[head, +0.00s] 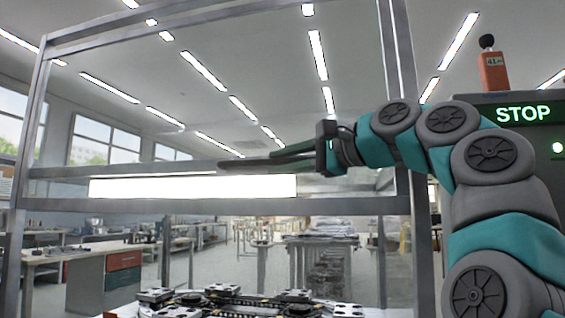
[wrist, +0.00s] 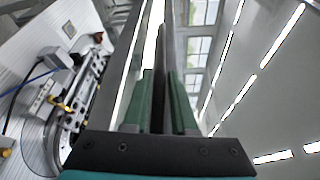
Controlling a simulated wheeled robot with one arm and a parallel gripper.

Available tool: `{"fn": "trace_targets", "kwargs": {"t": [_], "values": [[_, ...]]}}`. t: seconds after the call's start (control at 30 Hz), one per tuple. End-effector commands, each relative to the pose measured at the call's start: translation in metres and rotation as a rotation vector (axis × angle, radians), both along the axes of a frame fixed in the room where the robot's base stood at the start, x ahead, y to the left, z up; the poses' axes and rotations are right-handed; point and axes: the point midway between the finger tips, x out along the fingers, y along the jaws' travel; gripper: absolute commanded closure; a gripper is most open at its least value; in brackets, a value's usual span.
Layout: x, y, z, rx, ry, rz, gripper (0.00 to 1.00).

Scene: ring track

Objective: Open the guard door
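The guard door appears in the head view as a metal-framed panel, with an upper rail (head: 110,171) and a lower rail (head: 350,206) on either side of a bright white strip (head: 190,186). My gripper (head: 262,160) reaches in from the right along the upper rail, fingers pointing left. A dark, thin bar (wrist: 165,50) runs lengthwise between the two green fingers (wrist: 160,90) in the wrist view. The fingers are close beside it; whether both touch it is unclear. I cannot tell whether the bar is a handle or part of the door frame.
Metal posts (head: 400,60) frame the enclosure. A dark machine part (head: 240,300) sits low inside it. A STOP display (head: 523,114) and a red box-like thing (head: 493,72) are at the right. Workbenches (head: 85,265) stand beyond.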

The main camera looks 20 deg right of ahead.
Motion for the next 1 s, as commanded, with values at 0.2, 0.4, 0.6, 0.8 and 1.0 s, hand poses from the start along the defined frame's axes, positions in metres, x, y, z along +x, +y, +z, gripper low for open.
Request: {"fn": "trace_targets", "kwargs": {"t": [0.2,0.4,0.6,0.8,1.0], "values": [[0.000,0.000,0.000,-0.001,0.001,0.000,0.53],[0.000,0.000,-0.001,-0.001,0.001,0.000,0.53],[-0.007,-0.005,0.000,-0.001,0.001,0.000,0.53],[-0.030,-0.021,0.003,0.000,-0.001,-0.001,0.53],[-0.055,-0.038,0.005,0.000,-0.003,-0.002,0.53]]}}
